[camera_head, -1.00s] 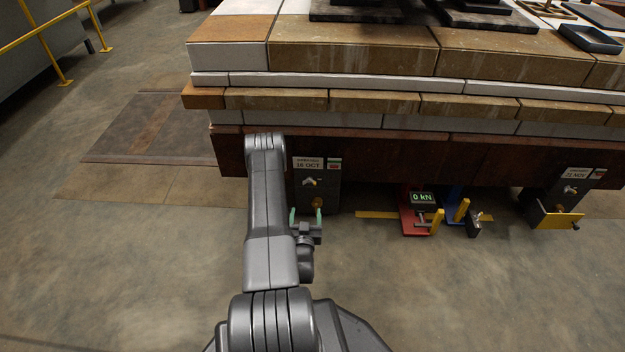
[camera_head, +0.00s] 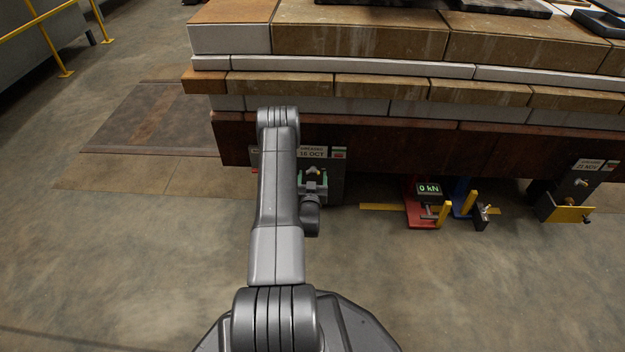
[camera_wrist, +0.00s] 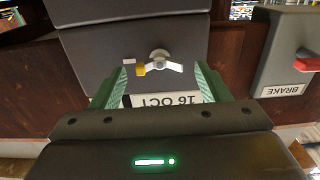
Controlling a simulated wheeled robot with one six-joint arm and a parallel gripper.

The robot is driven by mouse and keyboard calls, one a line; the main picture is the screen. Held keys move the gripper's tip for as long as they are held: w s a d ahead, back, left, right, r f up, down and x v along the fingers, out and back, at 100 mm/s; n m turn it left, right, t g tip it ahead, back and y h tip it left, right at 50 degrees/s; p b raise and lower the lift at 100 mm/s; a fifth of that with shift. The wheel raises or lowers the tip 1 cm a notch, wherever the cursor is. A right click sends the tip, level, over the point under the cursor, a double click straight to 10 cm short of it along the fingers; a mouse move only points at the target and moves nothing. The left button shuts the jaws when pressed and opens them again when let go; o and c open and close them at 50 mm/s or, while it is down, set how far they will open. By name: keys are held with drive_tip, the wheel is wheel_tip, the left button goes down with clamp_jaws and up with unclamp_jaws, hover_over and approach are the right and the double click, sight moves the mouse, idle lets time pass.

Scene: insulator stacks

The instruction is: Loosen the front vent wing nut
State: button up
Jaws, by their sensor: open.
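A dark grey box with a "16 OCT" tag (camera_head: 313,152) hangs under the near edge of the stack. A small silver wing nut (camera_wrist: 160,62) with a brass-coloured part beside it is on the box face in the wrist view, which shows the tag upside down. My gripper (camera_wrist: 161,70) is open, its two green fingers on either side of the wing nut with gaps to both. In the head view my gripper (camera_head: 313,180) is in front of the box, and my arm hides the box's left part. I cannot tell whether the fingertips reach the nut's depth.
A grey box marked BRAKE with a red lever (camera_wrist: 307,64) is close by at the right in the wrist view. Right of my gripper in the head view are a "0 kN" display (camera_head: 429,189), yellow posts and a second tagged box (camera_head: 570,190). The near floor is clear.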

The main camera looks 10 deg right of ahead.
drive_tip(key=shift+w, duration=0.25)
drive_tip(key=c, duration=1)
